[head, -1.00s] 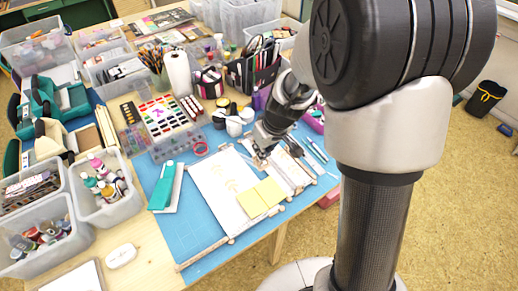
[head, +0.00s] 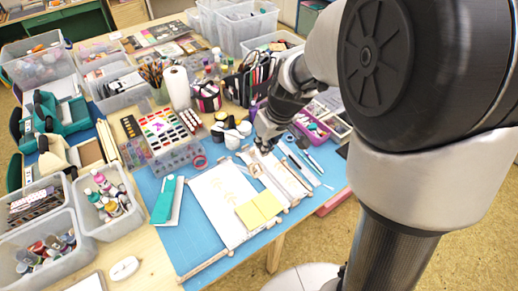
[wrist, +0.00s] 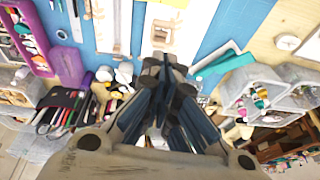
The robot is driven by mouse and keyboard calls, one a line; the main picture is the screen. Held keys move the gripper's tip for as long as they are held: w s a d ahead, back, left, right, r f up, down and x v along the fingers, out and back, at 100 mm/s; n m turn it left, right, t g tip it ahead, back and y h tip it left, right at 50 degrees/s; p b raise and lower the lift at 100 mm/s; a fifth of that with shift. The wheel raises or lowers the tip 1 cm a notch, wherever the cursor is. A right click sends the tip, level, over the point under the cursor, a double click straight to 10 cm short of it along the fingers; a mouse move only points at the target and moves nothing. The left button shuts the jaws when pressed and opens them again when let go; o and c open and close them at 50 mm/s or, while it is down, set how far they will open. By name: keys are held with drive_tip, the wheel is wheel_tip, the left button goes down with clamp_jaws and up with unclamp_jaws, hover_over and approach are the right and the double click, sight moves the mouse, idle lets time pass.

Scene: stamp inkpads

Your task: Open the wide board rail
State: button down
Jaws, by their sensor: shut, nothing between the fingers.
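The wide board (head: 215,195) lies on the blue mat, covered by a white sheet with faint orange writing. Pale wooden strips show along its lower end (head: 205,266); I cannot tell whether its rail is open or shut. My gripper (head: 264,146) is above the far end of the narrower board. In the wrist view my gripper (wrist: 165,65) has its fingers together and empty, before the end of the wide board (wrist: 160,32). The fingers hide part of that end.
White cups (head: 235,134) and a paint set (head: 167,135) stand behind the boards. A purple tray (head: 310,130) is to the right of my gripper. Pens (head: 297,160) lie right of the narrower board. A teal-covered book (head: 166,200) lies left. Blue mat (head: 180,240) is bare at lower left.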

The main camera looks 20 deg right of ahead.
drive_tip(key=shift+v, duration=1)
